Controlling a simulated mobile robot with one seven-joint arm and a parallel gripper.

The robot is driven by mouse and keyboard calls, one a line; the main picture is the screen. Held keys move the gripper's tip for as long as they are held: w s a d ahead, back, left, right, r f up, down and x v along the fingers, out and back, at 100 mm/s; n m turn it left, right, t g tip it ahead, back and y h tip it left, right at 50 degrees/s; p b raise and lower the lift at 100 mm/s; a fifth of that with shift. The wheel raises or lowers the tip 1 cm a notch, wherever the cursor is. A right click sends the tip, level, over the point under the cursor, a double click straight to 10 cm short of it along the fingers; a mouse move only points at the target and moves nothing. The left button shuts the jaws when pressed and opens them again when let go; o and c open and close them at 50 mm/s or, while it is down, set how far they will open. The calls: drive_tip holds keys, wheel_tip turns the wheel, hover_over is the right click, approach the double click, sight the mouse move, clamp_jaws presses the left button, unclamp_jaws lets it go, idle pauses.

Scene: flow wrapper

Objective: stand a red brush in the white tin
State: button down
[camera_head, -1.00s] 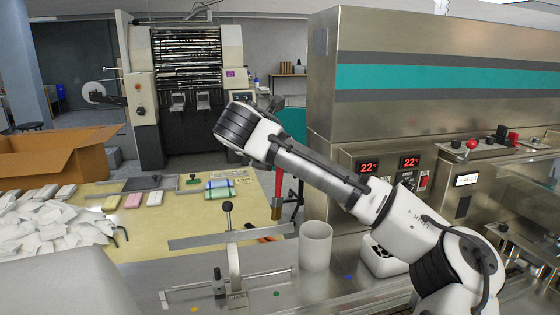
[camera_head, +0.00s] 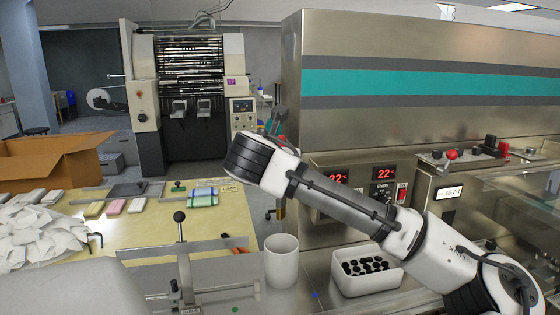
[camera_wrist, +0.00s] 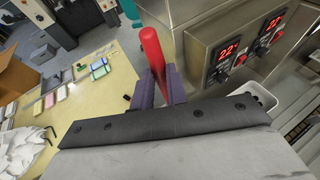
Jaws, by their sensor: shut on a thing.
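The white tin (camera_head: 281,263) stands open and upright on the metal worktop, right of the bench edge. In the wrist view, the purple fingers of my gripper (camera_wrist: 157,88) are shut on a red brush (camera_wrist: 152,48). Its red handle sticks up past the fingers, and its lower part is hidden behind the wrist. In the head view, my gripper is hidden behind my arm. The brush's brown lower end (camera_head: 281,210) shows under the arm, above the tin's rim in the picture and apart from it. The tin is not visible in the wrist view.
A white box of black round pieces (camera_head: 366,272) stands right of the tin. A metal fixture with a black-knobbed lever (camera_head: 180,217) is on the left. The steel machine (camera_head: 400,130) rises close behind. An orange-handled tool (camera_head: 238,248) lies left of the tin.

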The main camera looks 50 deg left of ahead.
drive_tip(key=b, duration=0.6)
hover_over(280, 213)
drive_tip(key=shift+f, duration=3)
drive_tip(key=shift+s+d+f+b, duration=0.15)
drive_tip(key=shift+f+b, duration=0.4)
drive_tip(key=shift+f, duration=0.7)
drive_tip(key=shift+s+d+f+b, duration=0.1)
drive_tip(key=shift+f+b, duration=0.45)
drive_tip(key=shift+f, duration=0.75)
drive_tip(key=shift+s+d+f+b, duration=0.15)
drive_tip(key=shift+f+b, duration=0.4)
drive_tip(key=shift+f, duration=0.7)
drive_tip(key=c, duration=1.3)
unclamp_jaws()
drive_tip(key=b+v, duration=0.1)
drive_tip(key=v, duration=1.3)
drive_tip(key=shift+a, duration=0.1)
drive_tip(key=shift+w, duration=0.1)
